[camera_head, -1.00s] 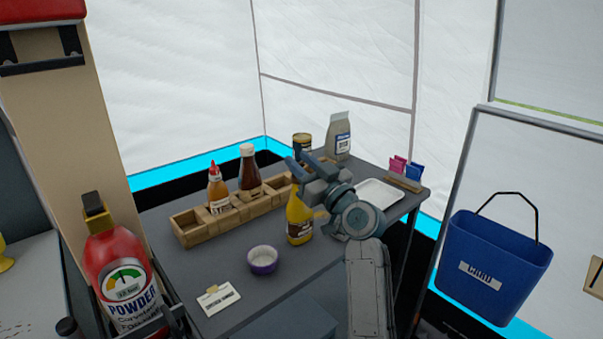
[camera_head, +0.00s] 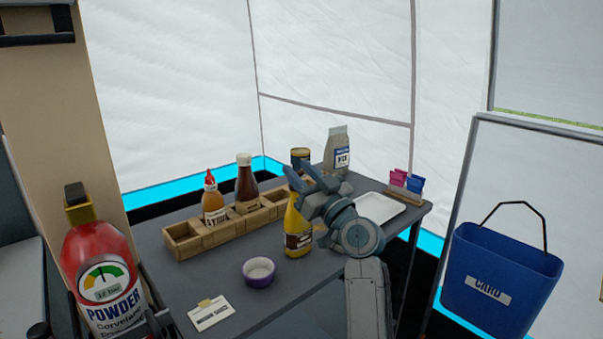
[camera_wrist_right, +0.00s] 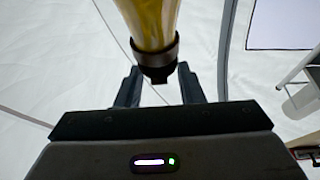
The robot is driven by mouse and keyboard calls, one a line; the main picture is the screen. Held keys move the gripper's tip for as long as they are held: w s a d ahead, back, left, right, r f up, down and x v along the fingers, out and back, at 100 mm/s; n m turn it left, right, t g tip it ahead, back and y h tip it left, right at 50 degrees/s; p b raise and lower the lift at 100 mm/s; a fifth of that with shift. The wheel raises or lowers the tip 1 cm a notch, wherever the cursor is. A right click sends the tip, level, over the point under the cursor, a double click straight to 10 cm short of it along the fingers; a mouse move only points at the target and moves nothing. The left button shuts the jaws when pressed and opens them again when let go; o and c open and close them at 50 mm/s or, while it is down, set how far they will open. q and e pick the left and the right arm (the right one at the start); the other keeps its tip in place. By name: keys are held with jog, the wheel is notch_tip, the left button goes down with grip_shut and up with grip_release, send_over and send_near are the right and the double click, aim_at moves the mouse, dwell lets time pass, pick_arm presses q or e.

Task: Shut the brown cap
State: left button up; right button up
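The yellow bottle (camera_head: 297,230) stands upright on the dark table in the head view, with a dark label on its side. Its top is partly hidden by my right gripper (camera_head: 304,180), which is close to the bottle's upper end. In the right wrist view the yellow bottle (camera_wrist_right: 150,20) comes in from the top, and its brown cap (camera_wrist_right: 157,64) lies in line with the gap of my right gripper (camera_wrist_right: 160,83). The two fingers are spread apart, one on each side of the cap. I cannot tell whether they touch it.
A wooden rack (camera_head: 215,235) holds sauce bottles behind. A purple bowl (camera_head: 258,278) and a small card (camera_head: 211,313) lie in front. A white tray (camera_head: 378,208) is to the right. A red extinguisher (camera_head: 85,250) stands at left, a blue bucket (camera_head: 500,270) hangs at right.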

jog(key=shift+o, duration=0.9)
jog(key=shift+f, duration=0.1)
jog(key=v, duration=1)
jog(key=shift+s+d+f+b, duration=0.2)
jog(key=shift+s+b, duration=0.1)
jog(key=shift+b, duration=0.15)
